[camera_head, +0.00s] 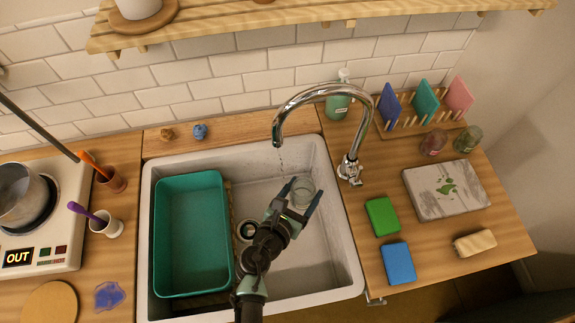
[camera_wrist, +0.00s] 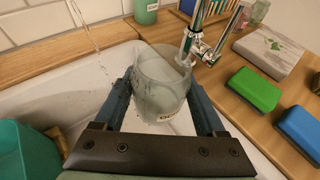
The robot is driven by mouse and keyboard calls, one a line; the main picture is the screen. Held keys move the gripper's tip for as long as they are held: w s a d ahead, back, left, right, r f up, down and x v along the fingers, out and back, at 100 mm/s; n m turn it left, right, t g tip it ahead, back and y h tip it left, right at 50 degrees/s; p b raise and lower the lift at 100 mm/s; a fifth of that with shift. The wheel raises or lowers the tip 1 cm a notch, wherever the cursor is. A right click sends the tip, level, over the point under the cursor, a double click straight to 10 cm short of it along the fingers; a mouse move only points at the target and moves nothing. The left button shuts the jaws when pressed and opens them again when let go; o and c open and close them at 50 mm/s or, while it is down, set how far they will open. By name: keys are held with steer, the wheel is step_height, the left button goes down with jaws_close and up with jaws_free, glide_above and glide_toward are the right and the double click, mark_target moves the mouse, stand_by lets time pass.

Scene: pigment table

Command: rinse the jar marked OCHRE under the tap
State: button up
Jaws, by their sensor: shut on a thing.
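My gripper (camera_head: 301,196) is shut on a clear glass jar (camera_wrist: 163,88) and holds it over the sink (camera_head: 330,255). The jar's pale label shows only its first letters, which look like "Oc"; the rest is cut off. The jar also shows between the blue fingers in the head view (camera_head: 303,187). The chrome tap (camera_head: 303,95) arches over the sink. A thin stream of water (camera_head: 281,162) falls from its spout. In the wrist view the stream (camera_wrist: 93,38) passes left of the jar, apart from it.
A teal basin (camera_head: 190,232) fills the sink's left side. Two small jars, one reddish (camera_head: 433,143) and one greenish (camera_head: 467,140), stand on the right counter. Green (camera_head: 382,216) and blue (camera_head: 398,263) blocks lie nearer the sink.

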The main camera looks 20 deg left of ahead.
steer(key=s+d+r+p, duration=0.3)
steer(key=r+p, duration=0.1)
steer(key=shift+d, duration=0.35)
steer(key=shift+s, duration=0.1)
stand_by(0.7)
